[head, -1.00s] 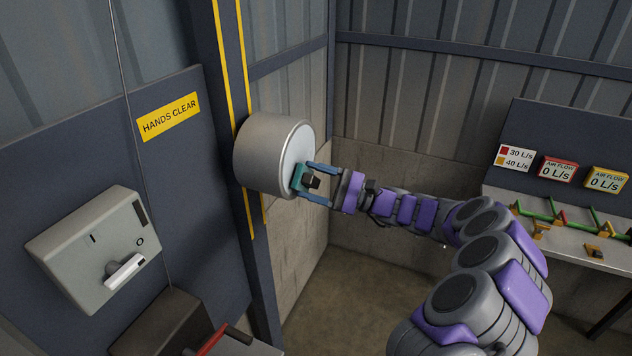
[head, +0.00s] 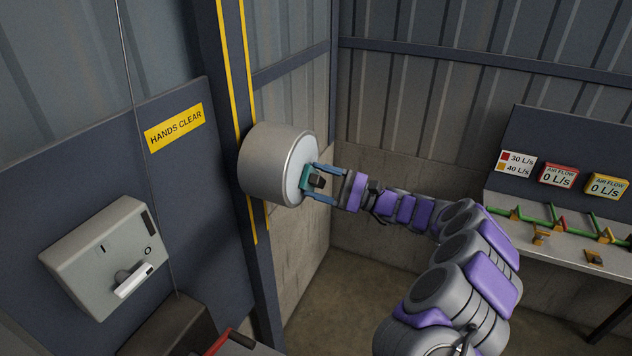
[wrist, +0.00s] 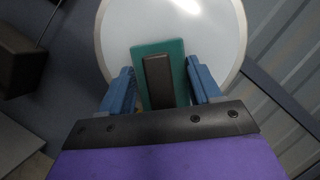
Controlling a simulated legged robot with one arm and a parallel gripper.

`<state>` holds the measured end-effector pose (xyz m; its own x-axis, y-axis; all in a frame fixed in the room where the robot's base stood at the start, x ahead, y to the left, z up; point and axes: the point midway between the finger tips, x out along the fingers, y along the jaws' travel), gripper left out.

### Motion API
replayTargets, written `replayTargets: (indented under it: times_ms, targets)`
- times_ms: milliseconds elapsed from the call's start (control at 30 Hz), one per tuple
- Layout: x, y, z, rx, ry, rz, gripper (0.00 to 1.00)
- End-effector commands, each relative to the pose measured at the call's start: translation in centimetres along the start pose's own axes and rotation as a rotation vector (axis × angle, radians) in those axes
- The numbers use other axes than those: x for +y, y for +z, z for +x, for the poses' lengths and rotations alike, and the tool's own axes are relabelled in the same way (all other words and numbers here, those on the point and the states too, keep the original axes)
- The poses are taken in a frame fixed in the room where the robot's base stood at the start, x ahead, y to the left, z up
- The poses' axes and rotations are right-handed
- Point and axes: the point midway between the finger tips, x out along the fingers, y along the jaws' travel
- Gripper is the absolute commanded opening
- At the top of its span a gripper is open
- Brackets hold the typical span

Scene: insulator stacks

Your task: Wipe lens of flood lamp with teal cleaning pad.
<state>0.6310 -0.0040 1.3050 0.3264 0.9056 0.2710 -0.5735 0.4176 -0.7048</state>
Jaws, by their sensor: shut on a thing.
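The flood lamp (head: 272,165) is a grey metal drum fixed to the dark post. Its pale round lens (wrist: 212,40) faces my gripper and fills the upper part of the wrist view. My gripper (head: 320,184) is shut on the dark handle (wrist: 158,80) of the teal cleaning pad (wrist: 178,52). The teal pad also shows in the head view (head: 305,180), at the right part of the lens. The pad lies over the lower middle of the lens in the wrist view; whether it touches the glass is hard to tell.
A grey switch box (head: 105,258) with a white-tipped lever is on the left panel, below a yellow HANDS CLEAR sign (head: 174,128). A bench (head: 560,240) with green rails and air-flow signs stands at the right. The floor between is clear.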

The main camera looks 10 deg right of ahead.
Motion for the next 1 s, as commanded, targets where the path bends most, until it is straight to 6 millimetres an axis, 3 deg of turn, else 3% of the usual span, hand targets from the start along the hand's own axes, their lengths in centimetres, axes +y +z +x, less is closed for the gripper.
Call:
replayTargets:
  times_ms: [267,733,1000]
  targets:
    - [-0.3,-0.3,0.2,-0.004,0.001,0.001,0.39]
    - [2.1,1.8,0.9,-0.001,0.001,0.001,0.39]
    - [2.5,2.2,1.1,-0.001,0.002,0.001,0.39]
